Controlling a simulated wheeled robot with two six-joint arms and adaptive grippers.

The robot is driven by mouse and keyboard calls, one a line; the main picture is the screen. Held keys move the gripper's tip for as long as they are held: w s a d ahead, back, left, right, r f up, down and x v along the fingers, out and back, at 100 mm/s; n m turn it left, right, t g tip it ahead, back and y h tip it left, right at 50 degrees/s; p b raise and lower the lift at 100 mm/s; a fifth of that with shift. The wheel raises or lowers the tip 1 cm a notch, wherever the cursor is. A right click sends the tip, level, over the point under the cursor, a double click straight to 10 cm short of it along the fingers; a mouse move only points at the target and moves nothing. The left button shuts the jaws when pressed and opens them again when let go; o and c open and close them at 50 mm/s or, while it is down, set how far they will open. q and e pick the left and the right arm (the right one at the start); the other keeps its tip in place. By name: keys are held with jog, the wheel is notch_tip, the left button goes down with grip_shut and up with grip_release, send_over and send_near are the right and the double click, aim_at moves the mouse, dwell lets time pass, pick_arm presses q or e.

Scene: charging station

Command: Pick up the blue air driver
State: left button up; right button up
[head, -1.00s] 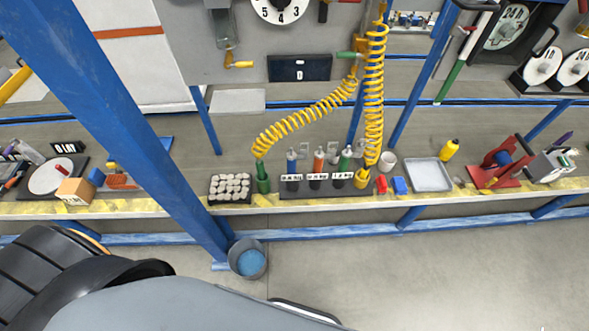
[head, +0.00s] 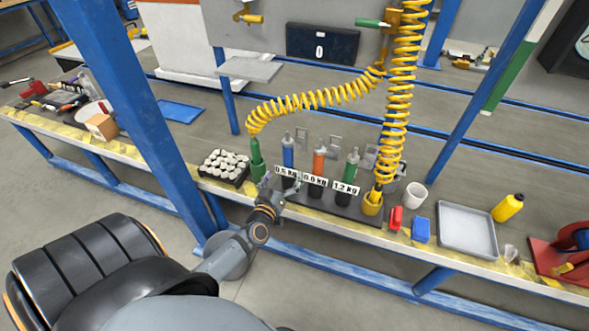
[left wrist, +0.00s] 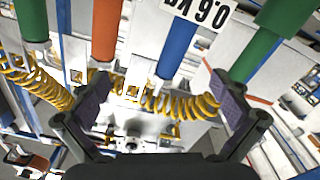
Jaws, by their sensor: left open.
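The blue air driver (head: 287,155) stands upright in a black rack (head: 345,208) on the bench, behind a label plate. An orange driver (head: 319,160) and a green driver (head: 351,166) stand to its right. My left gripper (head: 279,186) is low in front of the rack, near the blue driver. In the left wrist view the blue driver (left wrist: 178,45) shows between the open fingers (left wrist: 163,90), beyond them, with no visible contact. An orange driver (left wrist: 105,30) is left of it and a green body (left wrist: 268,38) right. My right gripper is out of view.
A blue post (head: 140,110) rises on the left. A tray of white pieces (head: 224,166) is nearby.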

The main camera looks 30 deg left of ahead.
aim_at(291, 160)
pick_arm(q)
jog(key=b+x, duration=0.1)
jog(key=x, duration=0.9)
jog(key=shift+r, duration=0.45)
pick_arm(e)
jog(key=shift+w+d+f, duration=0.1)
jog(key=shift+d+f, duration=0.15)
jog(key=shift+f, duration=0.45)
